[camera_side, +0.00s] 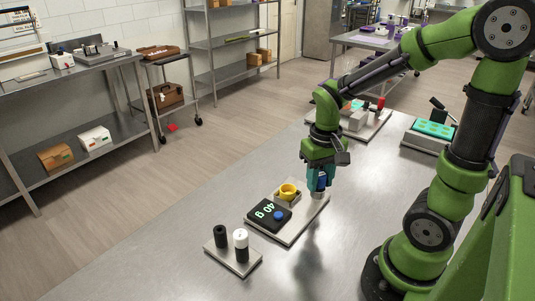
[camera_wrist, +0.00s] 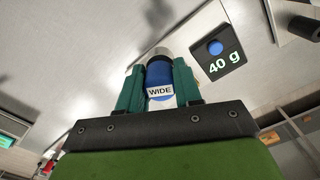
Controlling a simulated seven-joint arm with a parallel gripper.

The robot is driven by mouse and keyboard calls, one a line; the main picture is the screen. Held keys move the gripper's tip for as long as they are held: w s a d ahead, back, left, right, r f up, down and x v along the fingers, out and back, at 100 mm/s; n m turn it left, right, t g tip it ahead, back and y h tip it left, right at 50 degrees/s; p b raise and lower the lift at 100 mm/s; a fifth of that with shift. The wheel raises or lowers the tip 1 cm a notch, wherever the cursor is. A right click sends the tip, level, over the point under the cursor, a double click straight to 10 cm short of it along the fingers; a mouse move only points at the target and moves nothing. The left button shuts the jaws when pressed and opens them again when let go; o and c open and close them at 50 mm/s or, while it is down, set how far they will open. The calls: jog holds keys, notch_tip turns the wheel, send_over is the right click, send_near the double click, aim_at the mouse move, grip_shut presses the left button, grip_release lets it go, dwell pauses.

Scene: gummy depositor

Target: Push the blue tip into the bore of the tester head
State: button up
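My gripper (camera_side: 318,183) points down over the right end of a metal base plate (camera_side: 290,234). Its teal fingers are shut on the blue tip (camera_side: 322,178), a blue cylinder labelled "WIDE" in the wrist view (camera_wrist: 160,76), where my gripper (camera_wrist: 158,88) also shows. A pale metallic round part (camera_wrist: 150,56) shows just beyond the tip; I cannot tell whether it belongs to the tip or the tester head. The plate carries a black "40 g" panel (camera_side: 262,212) with a blue button and a yellow ring (camera_side: 288,190) on a block. The bore is not visible.
A small stand (camera_side: 232,262) with a black cylinder (camera_side: 220,236) and a white-topped one (camera_side: 241,240) is in front. A teal mould tray (camera_side: 433,130) and a plate with a grey block (camera_side: 354,120) stand farther back.

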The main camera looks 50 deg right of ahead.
jog(key=o, duration=0.5)
jog(key=shift+c, duration=0.2)
notch_tip(320, 180, up, 17)
dwell(0.4)
jog(key=s+a+f+n+t+y, duration=0.1)
jog(key=a+f+n+t+y, duration=0.1)
jog(key=a+f+t, duration=0.2)
jog(key=a+t, duration=0.3)
jog(key=a, duration=0.2)
jog(key=shift+s+f, duration=0.15)
jog(key=shift+s, duration=0.05)
